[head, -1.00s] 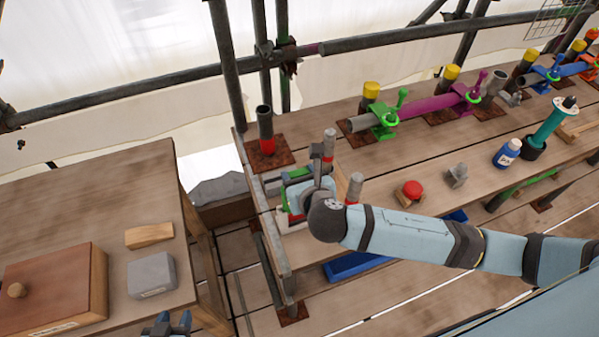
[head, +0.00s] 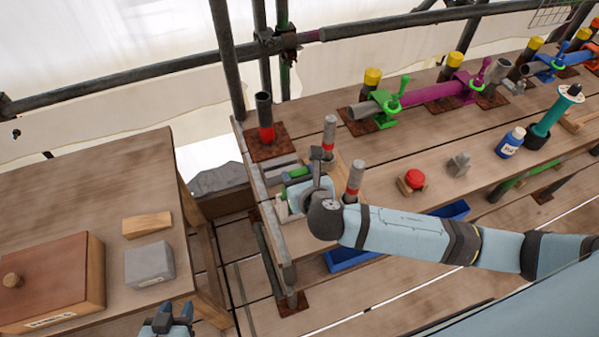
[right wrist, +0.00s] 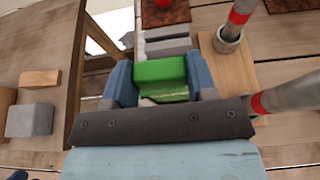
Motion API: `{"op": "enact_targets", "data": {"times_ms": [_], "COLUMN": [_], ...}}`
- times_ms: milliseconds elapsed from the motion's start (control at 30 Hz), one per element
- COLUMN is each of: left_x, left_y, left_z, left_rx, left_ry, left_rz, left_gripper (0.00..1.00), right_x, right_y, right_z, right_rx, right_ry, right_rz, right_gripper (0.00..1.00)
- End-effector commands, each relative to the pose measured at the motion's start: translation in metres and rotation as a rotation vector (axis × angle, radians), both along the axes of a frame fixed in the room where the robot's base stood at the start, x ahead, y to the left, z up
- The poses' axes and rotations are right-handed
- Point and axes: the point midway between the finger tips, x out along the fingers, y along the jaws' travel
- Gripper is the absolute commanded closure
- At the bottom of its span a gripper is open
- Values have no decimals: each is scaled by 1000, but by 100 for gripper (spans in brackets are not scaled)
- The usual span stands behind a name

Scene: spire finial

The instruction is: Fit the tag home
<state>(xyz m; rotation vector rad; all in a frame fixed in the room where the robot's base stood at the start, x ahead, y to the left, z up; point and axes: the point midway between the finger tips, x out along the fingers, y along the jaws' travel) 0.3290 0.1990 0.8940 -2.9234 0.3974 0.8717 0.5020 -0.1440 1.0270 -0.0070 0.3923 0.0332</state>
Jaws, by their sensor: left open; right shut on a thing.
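My right gripper (right wrist: 160,82) is shut on a green block-like piece (right wrist: 160,70), probably the tag; no lettering can be read. The green piece sits between the two blue fingers in the right wrist view. In the head view only a bit of green (head: 298,172) shows by my right gripper (head: 297,190), near the bench's left end; my wrist hides most of it. Pale grey bars (right wrist: 167,46) lie just beyond the piece. I cannot tell whether it touches them. My left gripper (head: 168,318) is open and empty at the bottom of the head view.
Two grey posts with red bands (head: 330,135) (head: 354,180) stand on a wooden board beside my right gripper. A red button (head: 414,179) and a grey clip (head: 459,164) are further right. The left table holds a brown box (head: 60,280), a grey block (head: 150,264) and a wood block (head: 147,225).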

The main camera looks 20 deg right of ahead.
Motion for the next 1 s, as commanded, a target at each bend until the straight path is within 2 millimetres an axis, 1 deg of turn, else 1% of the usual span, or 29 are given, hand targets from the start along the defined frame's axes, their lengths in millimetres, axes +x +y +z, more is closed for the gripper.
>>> {"op": "enact_targets", "data": {"times_ms": [100,600,1000], "left_x": [0,-2,-2], "left_y": [-1,-3,-3], "left_z": [-3,-14,-15], "left_rx": [-1,-4,-3], "left_ry": [0,6,6], "left_rz": [-1,-6,-8], "left_gripper": [57,57,57], "right_x": [0,0,0], "right_y": [0,0,0], "right_z": [-8,-31,-37], "right_rx": [-1,0,0], "right_ry": [1,1,0], "right_rz": [1,0,1], "right_gripper": [82,82,82]}}
